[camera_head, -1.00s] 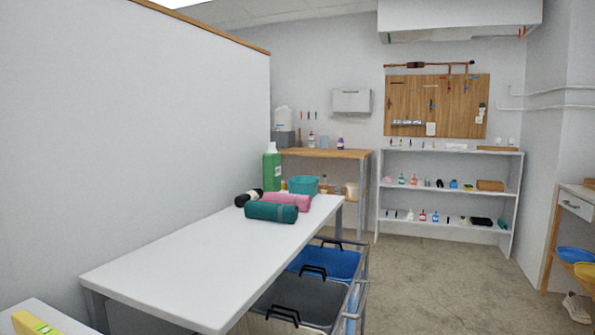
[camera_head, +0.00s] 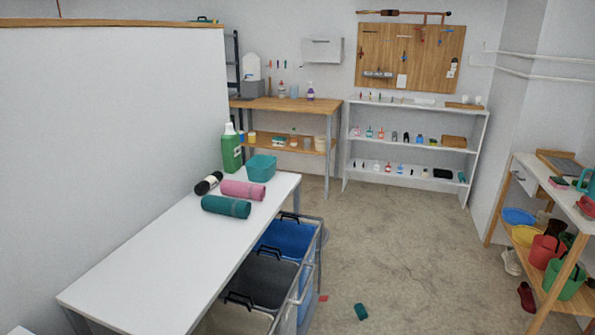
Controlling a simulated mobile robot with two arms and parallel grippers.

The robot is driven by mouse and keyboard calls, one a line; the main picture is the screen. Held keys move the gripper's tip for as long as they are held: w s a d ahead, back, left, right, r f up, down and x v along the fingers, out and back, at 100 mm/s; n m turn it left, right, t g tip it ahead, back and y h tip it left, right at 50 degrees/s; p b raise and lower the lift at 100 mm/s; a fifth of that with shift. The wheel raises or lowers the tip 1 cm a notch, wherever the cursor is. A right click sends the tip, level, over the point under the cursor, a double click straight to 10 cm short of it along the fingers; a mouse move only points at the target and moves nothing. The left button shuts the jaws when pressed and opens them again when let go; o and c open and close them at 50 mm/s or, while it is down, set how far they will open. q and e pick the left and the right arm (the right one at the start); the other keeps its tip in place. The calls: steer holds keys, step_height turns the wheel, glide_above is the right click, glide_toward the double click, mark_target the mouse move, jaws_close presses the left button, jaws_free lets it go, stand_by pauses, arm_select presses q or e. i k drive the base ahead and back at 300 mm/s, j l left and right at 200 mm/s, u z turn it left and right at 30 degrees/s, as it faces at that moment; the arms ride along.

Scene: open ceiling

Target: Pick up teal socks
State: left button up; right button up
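A small teal bundle (camera_head: 361,312) lies on the concrete floor at the bottom, right of the bins; it looks like rolled socks, but it is too small to be sure. A larger dark teal roll (camera_head: 226,207) lies on the white table (camera_head: 165,262), beside a pink roll (camera_head: 243,190) and a black roll (camera_head: 208,183). Neither of my grippers shows in the head view.
Blue and grey bins (camera_head: 268,277) stand at the table's right side. A small red piece (camera_head: 323,298) lies on the floor near them. A rack with coloured buckets (camera_head: 567,278) stands at right, with shoes beside it. The floor between is mostly clear.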

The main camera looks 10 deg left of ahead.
mark_target(359, 310)
steer(key=i+l+z, duration=0.75)
steer(key=i+l, duration=0.15)
steer(key=i+u, duration=0.7)
steer(key=i, duration=0.15)
steer(key=i+l+u, duration=0.2)
steer(key=i+u, duration=0.15)
steer(key=i, duration=0.05)
